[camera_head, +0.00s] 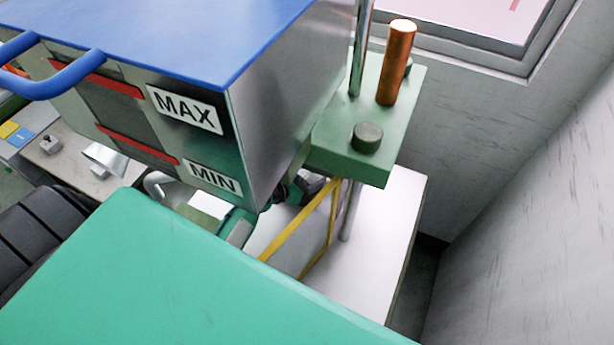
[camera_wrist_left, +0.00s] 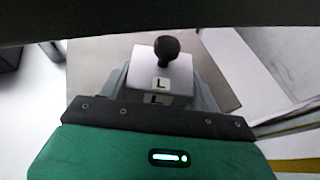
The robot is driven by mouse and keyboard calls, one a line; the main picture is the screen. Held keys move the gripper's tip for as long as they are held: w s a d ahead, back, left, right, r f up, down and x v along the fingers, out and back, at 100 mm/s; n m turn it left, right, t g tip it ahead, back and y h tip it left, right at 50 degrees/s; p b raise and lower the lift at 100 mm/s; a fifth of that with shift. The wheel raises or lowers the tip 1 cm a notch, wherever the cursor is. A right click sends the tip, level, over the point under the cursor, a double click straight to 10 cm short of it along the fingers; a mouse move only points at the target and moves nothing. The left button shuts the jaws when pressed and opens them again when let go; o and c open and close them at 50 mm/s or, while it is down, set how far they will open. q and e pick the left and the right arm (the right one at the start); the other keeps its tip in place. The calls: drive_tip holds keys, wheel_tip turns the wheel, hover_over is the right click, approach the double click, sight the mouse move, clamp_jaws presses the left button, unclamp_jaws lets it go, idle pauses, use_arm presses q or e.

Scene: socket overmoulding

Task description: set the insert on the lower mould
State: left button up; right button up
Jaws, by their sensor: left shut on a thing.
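I cannot make out the lower mould clearly in either view. My right gripper is not in view.
A tank (camera_head: 270,115) with a blue lid and MAX and MIN labels blocks much of the head view. Right of it stands a green press plate (camera_head: 345,150) with a copper-coloured post (camera_head: 397,62). A yellow strip (camera_head: 292,232) crosses above a white surface (camera_head: 385,240). Grey walls close the right.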

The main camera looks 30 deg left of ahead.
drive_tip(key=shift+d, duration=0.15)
use_arm(q)
drive_tip(key=o, duration=1.4)
drive_tip(key=shift+f, duration=0.1)
drive_tip(key=shift+o, duration=0.9)
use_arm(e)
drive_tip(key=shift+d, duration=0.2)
use_arm(q)
drive_tip(key=b+v, duration=0.2)
drive_tip(key=v, duration=1)
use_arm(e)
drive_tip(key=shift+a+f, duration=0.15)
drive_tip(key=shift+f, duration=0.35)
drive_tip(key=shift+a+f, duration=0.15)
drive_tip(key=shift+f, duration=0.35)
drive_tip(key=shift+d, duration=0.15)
use_arm(q)
drive_tip(key=shift+s, duration=0.1)
